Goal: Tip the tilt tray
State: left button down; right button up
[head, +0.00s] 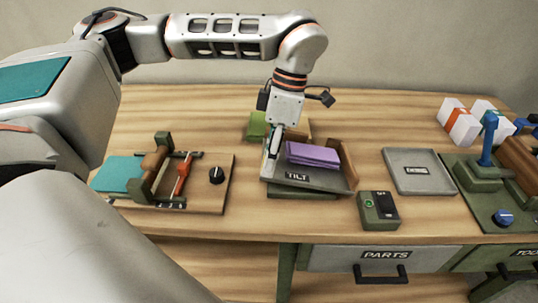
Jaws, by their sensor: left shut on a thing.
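The tilt tray (324,184) is a grey tray labelled TILT in the middle of the table, sitting tilted on a dark green base (300,194). A purple stack (312,154) lies in it. My left gripper (273,152) comes down from above at the tray's left side and is shut on the tray's left edge, as far as I can see. The fingertips are partly hidden against the tray wall. My right gripper is not in view.
A wooden fixture (200,197) with a red handle and black knob stands left of the tray. A green device (378,210) and an empty grey tray (418,158) are to the right. A green block (257,126) is behind. A green press (485,172) stands at far right.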

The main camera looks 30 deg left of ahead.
pick_arm(q)
jog(key=shift+w+r, duration=0.1)
jog(key=shift+r, duration=0.05)
jog(key=c, duration=1.9)
grip_release()
jog(key=shift+o, duration=0.3)
jog(key=v, duration=1.2)
